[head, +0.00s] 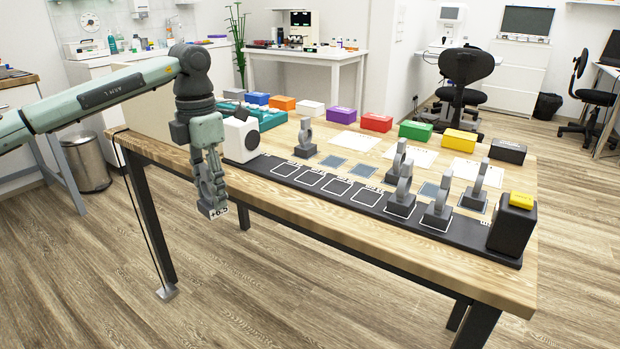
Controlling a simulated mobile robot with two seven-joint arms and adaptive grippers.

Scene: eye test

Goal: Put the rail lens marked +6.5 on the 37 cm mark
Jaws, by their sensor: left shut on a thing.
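My left gripper (211,186) is shut on the rail lens marked +6.5 (212,209). Its grey base with the +6.5 label hangs below the fingers; the fingers hide most of the ring. In the picture the lens is over the floor, in front of the table's left front edge and apart from the rail. The dark rail (455,237) runs along the table's front edge, with white-outlined squares and small labels too small to read, so I cannot tell which is 37 cm. My right gripper is not in view.
Lenses stand on the rail's right part (402,205) (436,219). More stand behind it (305,149) (475,200). A white box (240,139) is at the rail's left end, a black box with a yellow top (512,225) at its right. Several outlined squares at left-centre are empty.

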